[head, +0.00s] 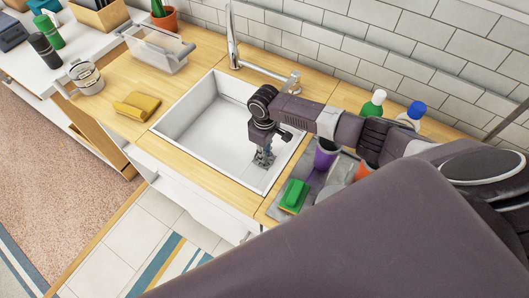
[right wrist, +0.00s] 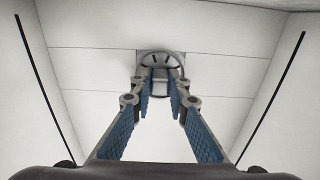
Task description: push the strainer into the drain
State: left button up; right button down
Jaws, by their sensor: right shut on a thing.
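My right gripper (head: 264,158) reaches down into the white sink (head: 188,135), near its front right part. In the right wrist view the gripper (right wrist: 160,75) is shut on the strainer (right wrist: 160,59), a round grey metal disc with dark slots, held at the fingertips. In the head view the fingers mostly hide the strainer. The drain cannot be made out; the strainer and fingers cover that part of the sink floor. I cannot tell whether the strainer is seated or still above the floor. My left gripper is not in view.
The faucet (head: 233,45) stands behind the sink. To the right are a green sponge (head: 294,196), a purple cup (head: 325,155) and bottles (head: 373,104). The sink's left part is empty.

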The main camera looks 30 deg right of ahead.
jog(key=shift+s+f, duration=0.2)
jog(key=c, duration=2.2)
grip_release()
jog(key=o, duration=0.9)
jog(key=shift+w, duration=0.2)
jog(key=shift+r, duration=0.1)
jog(key=shift+r+p, duration=3.55)
jog(key=shift+p, duration=0.2)
jog(key=shift+f, duration=0.1)
